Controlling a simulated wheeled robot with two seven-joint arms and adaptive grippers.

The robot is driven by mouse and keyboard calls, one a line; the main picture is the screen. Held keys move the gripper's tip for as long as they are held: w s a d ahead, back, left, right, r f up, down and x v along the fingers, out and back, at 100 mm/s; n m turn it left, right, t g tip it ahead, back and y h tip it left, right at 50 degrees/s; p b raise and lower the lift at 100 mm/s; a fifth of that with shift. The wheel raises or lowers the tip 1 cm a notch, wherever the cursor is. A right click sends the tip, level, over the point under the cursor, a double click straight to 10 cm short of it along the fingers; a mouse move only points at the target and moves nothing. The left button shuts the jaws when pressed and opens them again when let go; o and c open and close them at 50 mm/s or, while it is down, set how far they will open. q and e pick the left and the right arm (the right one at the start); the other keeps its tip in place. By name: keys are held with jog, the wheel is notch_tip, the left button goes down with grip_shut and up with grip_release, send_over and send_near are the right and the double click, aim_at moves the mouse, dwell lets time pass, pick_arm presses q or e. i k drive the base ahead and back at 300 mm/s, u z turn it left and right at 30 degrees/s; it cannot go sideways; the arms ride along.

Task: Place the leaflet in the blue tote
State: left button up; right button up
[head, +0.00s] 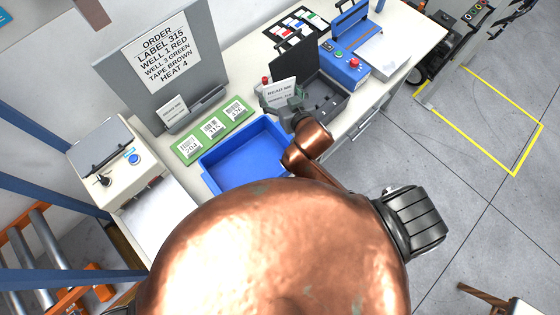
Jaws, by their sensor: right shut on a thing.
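The blue tote (212,181) sits open on the bench, left of my right arm. Its visible floor looks empty, and my copper arm hides its near right part. A white leaflet (280,91) with printed text is held by my right gripper (275,101). The gripper is shut on it, behind and to the right of the tote, in front of the open dark case. The leaflet is tilted up and not over the tote. My left gripper is not in view.
A similar printed leaflet (172,109) stands at the order board (157,52). A green strip of numbered labels (213,127) lies behind the tote. The open dark case (321,93) and a blue machine (345,71) stand right. A grey-lidded box (108,155) stands left.

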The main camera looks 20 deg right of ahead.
aim_at(246, 173)
jog(key=z, duration=0.4)
jog(key=k, duration=1.45)
jog(key=u, duration=0.95)
jog(key=i, duration=0.5)
